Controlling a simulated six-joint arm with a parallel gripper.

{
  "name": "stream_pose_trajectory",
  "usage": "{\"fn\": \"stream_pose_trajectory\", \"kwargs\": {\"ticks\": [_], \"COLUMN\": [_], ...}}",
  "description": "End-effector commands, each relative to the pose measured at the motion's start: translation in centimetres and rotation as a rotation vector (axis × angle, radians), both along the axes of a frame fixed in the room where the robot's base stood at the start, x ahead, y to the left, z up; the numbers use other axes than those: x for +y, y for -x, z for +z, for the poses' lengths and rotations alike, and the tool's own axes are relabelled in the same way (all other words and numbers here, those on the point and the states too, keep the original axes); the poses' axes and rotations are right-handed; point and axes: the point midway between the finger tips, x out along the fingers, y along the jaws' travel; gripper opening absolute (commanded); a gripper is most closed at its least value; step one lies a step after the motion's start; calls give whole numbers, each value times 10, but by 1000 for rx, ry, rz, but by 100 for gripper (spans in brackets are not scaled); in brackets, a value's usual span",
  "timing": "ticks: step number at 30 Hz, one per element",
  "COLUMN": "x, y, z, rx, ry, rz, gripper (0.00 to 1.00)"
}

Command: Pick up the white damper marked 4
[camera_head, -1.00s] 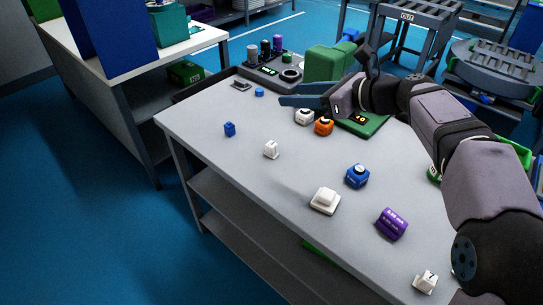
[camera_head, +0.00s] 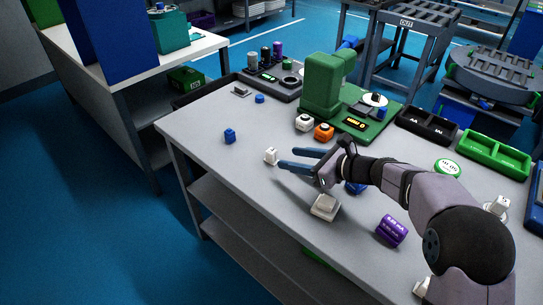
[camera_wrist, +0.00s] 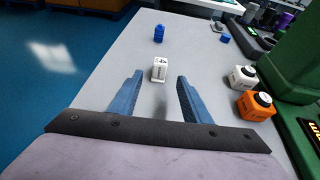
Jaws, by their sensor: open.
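A small white damper (camera_head: 271,156) stands upright on the grey table, left of my fingertips in the head view. In the wrist view the white damper (camera_wrist: 159,70) shows dark marking on its near face, too small to read for certain. It sits ahead, between the lines of the two blue fingers. My gripper (camera_head: 288,158) is open and empty, low over the table, with its tips just short of the damper. The gripper (camera_wrist: 158,78) also shows in the wrist view with its fingers spread on both sides of the gap.
A blue piece (camera_head: 230,136) stands beyond the damper. White (camera_head: 304,122) and orange (camera_head: 324,132) buttoned pieces stand by the green machine (camera_head: 323,85). The table's left front is clear.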

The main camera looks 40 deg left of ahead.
Motion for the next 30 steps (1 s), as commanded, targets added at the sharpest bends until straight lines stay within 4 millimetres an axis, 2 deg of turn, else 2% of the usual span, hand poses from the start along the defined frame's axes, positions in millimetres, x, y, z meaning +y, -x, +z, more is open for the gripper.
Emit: {"fn": "stream_pose_trajectory", "kwargs": {"ticks": [5,13,24,30], "x": [14,22,60,64], "y": [2,2,5,5], "z": [-5,-9,-24,-26], "rx": [2,3,1,1], "ry": [0,1,1,0], "rz": [1,1,1,0], "gripper": [44,44,44,44]}}
